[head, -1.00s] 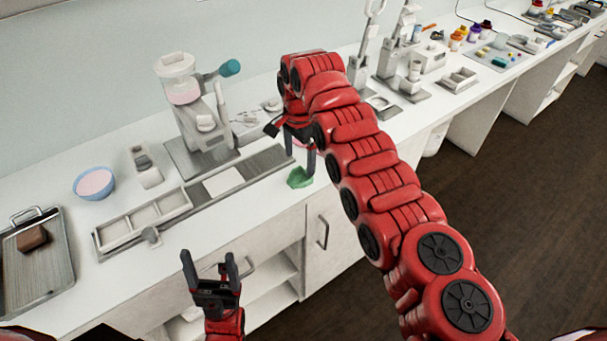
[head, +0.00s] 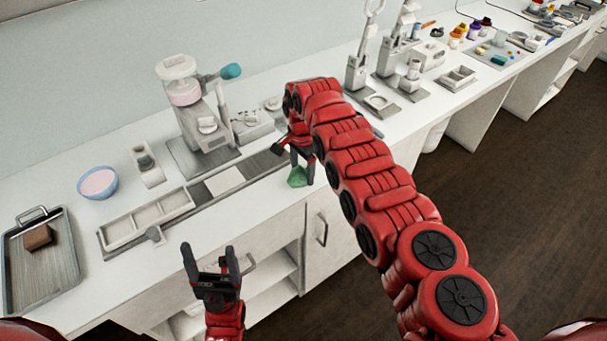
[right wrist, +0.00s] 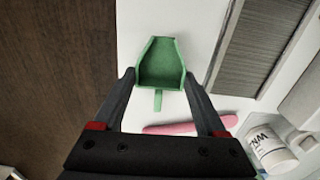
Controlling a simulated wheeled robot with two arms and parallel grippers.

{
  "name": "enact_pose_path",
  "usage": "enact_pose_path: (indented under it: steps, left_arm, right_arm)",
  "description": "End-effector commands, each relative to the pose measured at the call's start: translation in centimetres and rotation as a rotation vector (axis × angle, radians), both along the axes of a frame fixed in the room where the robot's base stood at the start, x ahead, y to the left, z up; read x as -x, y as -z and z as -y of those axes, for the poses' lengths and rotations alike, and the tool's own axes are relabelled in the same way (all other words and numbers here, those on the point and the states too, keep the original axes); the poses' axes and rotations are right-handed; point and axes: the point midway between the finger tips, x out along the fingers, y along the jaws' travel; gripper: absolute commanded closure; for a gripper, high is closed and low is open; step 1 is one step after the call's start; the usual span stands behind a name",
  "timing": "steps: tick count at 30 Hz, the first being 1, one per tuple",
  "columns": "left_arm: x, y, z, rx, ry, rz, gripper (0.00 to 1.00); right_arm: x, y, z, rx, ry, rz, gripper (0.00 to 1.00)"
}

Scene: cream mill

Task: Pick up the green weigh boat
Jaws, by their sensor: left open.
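The green weigh boat (head: 297,177) is a small scoop-shaped tray with a short handle, lying at the front edge of the white counter. It also shows in the right wrist view (right wrist: 161,64), its handle pointing toward my gripper. My right gripper (head: 303,172) is above it with fingers pointing down. In the right wrist view the right gripper (right wrist: 159,78) is open, with one fingertip on each side of the boat; contact cannot be made out. My left gripper (head: 210,252) is open and empty, in front of the counter, away from the boat.
A pink strip (right wrist: 190,124) and a white labelled jar (right wrist: 271,150) lie close by the boat. A grey rail with a divided tray (head: 147,222) is to the left. A mill machine (head: 200,115) stands behind. A blue bowl (head: 97,183) and a metal tray (head: 60,275) are further left.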

Motion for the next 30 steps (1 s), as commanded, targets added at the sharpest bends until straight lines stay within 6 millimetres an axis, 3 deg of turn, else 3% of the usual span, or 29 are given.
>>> enact_pose_path:
  steps: [1, 5, 17, 22, 30]
  left_arm:
    - [0.0, 0.0, 0.0, 0.0, 0.0, 0.0, 0.23]
    - [0.0, 0.0, 0.0, 0.0, 0.0, 0.0, 0.23]
    - [0.0, -0.9, 0.0, 0.0, 0.0, 0.0, 0.23]
    - [0.0, -2.6, 0.0, 0.0, 0.0, 0.0, 0.23]
    - [0.0, -9.3, 0.0, 0.0, 0.0, 0.0, 0.23]
  right_arm:
    - [0.0, 0.0, 0.0, 0.0, 0.0, 0.0, 0.58]
    - [0.0, 0.0, 0.0, 0.0, 0.0, 0.0, 0.78]
    - [0.0, -1.2, 0.0, 0.0, 0.0, -0.001, 0.78]
    - [-0.1, -4.5, -0.1, -0.003, -0.001, 0.004, 0.78]
    - [2.7, -4.9, 0.3, -0.004, 0.001, -0.006, 0.78]
